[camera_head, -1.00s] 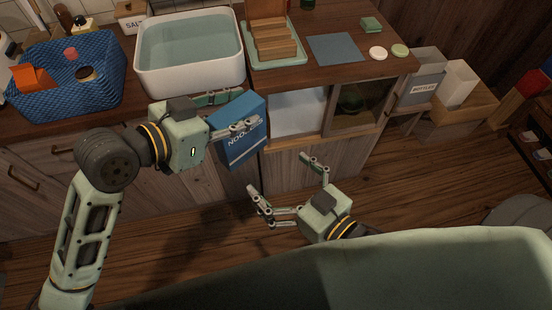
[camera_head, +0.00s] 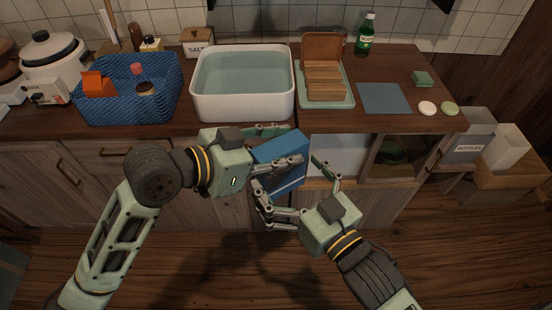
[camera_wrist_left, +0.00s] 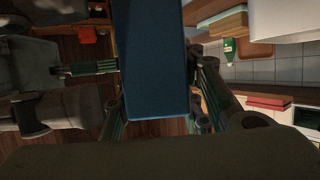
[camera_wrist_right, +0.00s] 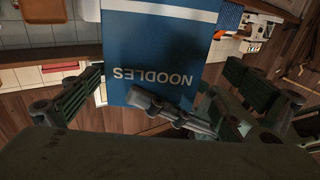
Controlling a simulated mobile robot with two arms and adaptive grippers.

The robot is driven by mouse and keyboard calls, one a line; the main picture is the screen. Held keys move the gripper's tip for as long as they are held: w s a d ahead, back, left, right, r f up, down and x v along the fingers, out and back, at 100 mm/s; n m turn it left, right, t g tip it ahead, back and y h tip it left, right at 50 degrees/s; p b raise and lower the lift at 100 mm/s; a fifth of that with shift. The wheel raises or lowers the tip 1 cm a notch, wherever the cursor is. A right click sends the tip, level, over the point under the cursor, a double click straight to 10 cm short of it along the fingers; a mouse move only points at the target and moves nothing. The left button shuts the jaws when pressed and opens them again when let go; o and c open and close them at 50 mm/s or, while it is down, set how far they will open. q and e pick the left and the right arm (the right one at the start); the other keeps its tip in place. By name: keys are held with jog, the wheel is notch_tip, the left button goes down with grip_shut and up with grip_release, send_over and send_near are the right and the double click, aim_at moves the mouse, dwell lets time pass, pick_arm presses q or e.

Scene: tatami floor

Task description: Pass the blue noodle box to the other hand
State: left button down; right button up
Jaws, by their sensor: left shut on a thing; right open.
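The blue noodle box (camera_head: 281,152) is held in the air in front of the counter. My left gripper (camera_head: 280,145) is shut on it from the left. The box fills the middle of the left wrist view (camera_wrist_left: 152,60) between the fingers. My right gripper (camera_head: 292,188) is open, just below and right of the box, with its fingers on either side of the box's lower part. In the right wrist view the box (camera_wrist_right: 160,45) shows its "NOODLES" lettering upside down between the open fingers (camera_wrist_right: 150,100). Whether those fingers touch the box I cannot tell.
The wooden counter (camera_head: 330,118) stands behind the grippers. On it are a blue basket (camera_head: 125,105), a white basin (camera_head: 243,105), a tray with wooden blocks (camera_head: 345,98) and a blue mat (camera_head: 384,98). A bottles bin (camera_head: 468,148) stands at the right. The floor in front is clear.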

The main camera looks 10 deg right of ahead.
aim_at(283, 170)
jog(key=shift+x, duration=2.1)
jog(key=shift+c, duration=0.5)
jog(key=c, duration=0.6)
pick_arm(q)
jog(key=shift+s+d+r, duration=0.1)
jog(key=shift+s+d, duration=0.05)
jog(key=shift+d, duration=0.05)
pick_arm(e)
jog(key=shift+s+a+r, duration=0.1)
jog(key=shift+a, duration=0.05)
jog(key=c, duration=0.6)
pick_arm(q)
jog(key=c, duration=1.5)
grip_release()
jog(key=shift+c, duration=0.2)
jog(key=o, duration=0.4)
jog(key=shift+a, duration=0.1)
jog(key=shift+a, duration=0.1)
